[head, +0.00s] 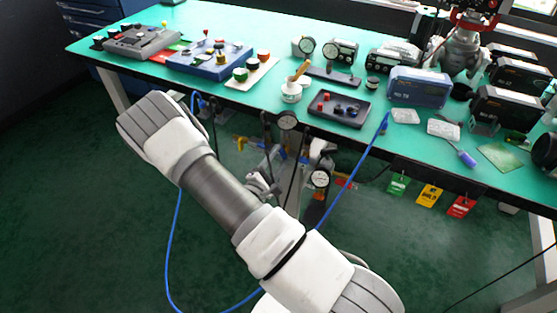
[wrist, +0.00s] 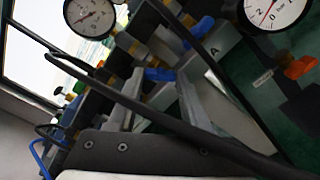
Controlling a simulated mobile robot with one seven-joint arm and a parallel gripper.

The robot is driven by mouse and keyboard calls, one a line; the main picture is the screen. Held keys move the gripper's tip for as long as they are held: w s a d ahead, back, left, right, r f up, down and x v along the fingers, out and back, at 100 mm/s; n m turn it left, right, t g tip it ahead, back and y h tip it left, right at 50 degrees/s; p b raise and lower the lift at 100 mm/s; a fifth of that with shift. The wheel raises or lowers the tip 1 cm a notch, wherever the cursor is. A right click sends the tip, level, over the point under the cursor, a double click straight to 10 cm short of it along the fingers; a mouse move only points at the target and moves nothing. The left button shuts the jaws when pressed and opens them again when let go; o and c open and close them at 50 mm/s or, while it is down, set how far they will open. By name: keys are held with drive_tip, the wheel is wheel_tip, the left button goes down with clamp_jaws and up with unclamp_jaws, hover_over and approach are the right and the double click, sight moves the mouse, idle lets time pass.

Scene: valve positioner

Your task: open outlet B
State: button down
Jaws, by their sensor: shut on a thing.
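My gripper (wrist: 158,84) shows in the wrist view, with one pale grey finger on each side of a blue handle (wrist: 161,74). It is shut on this handle, among brass-coloured fittings. A grey block marked A (wrist: 213,49) is just right of the handle. A second blue handle (wrist: 205,27) is above and right of it. No label B is readable, so I cannot tell which outlet the held handle belongs to. In the head view my arm hides most of this area, and I cannot make out the gripper clearly.
White-faced gauges (wrist: 92,14) and (wrist: 275,10) flank the fittings, with an orange handle (wrist: 299,67) at right. Dark hoses cross close to my gripper. The green bench (head: 205,98) bears several instruments. Coloured tags (head: 429,196) hang from its front edge.

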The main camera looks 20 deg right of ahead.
drive_tip(key=m+b, duration=0.1)
drive_tip(key=m, duration=0.2)
drive_tip(key=shift+f, duration=0.15)
drive_tip(key=shift+a+m+b, duration=0.1)
drive_tip(key=shift+m+b, duration=0.85)
drive_tip(key=shift+m, duration=0.75)
drive_tip(key=c, duration=0.6)
unclamp_jaws()
drive_tip(key=shift+s, duration=0.1)
drive_tip(key=p+v, duration=0.2)
drive_tip(key=v, duration=1.5)
drive_tip(key=shift+a, duration=0.1)
